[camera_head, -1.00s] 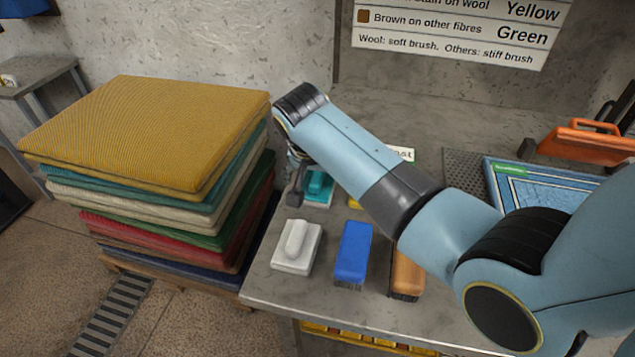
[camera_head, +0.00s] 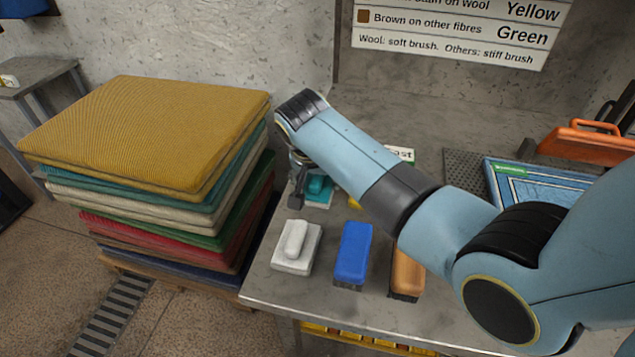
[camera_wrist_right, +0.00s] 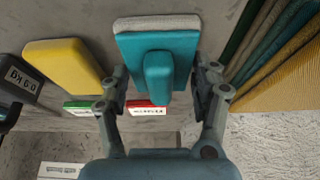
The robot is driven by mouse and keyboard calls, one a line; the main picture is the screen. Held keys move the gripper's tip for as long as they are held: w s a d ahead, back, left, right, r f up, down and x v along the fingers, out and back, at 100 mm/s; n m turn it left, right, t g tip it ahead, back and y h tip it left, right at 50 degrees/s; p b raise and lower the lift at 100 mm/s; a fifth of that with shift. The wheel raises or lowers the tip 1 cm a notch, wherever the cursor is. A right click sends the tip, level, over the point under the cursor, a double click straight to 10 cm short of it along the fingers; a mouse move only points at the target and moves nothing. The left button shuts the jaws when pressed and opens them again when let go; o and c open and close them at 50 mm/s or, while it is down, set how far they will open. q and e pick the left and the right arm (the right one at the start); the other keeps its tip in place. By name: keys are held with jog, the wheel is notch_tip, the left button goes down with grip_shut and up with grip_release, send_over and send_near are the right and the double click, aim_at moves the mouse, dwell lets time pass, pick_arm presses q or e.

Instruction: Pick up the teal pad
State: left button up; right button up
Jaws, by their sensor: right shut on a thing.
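The teal pad (camera_head: 319,187) is a flat block with a raised grip, partly hidden by my right arm in the head view. It shows whole in the right wrist view (camera_wrist_right: 157,75), with its grip towards the camera. My right gripper (camera_head: 306,192) is at the pad, a finger on each side, and is shut on it. The fingers also show in the right wrist view (camera_wrist_right: 160,80). I cannot tell whether the pad is off the bench. My left gripper is out of view.
A white pad (camera_head: 297,247), a blue brush (camera_head: 353,253) and an orange-brown brush (camera_head: 406,275) stand near the bench's front edge. A yellow pad (camera_wrist_right: 65,75) lies beside the teal one. Stacked rugs (camera_head: 150,130) rise on the left. A sign (camera_head: 455,35) hangs behind.

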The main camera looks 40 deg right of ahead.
jog(key=shift+r, duration=0.55)
notch_tip(320, 180, up, 2)
jog(key=shift+r, duration=0.25)
jog(key=s+d+r, duration=0.4)
jog(key=d+r, duration=0.3)
jog(key=d, duration=0.3)
jog(key=shift+s+d+r+b, duration=0.2)
jog(key=shift+s+d+b, duration=0.15)
jog(key=shift+b, duration=0.1)
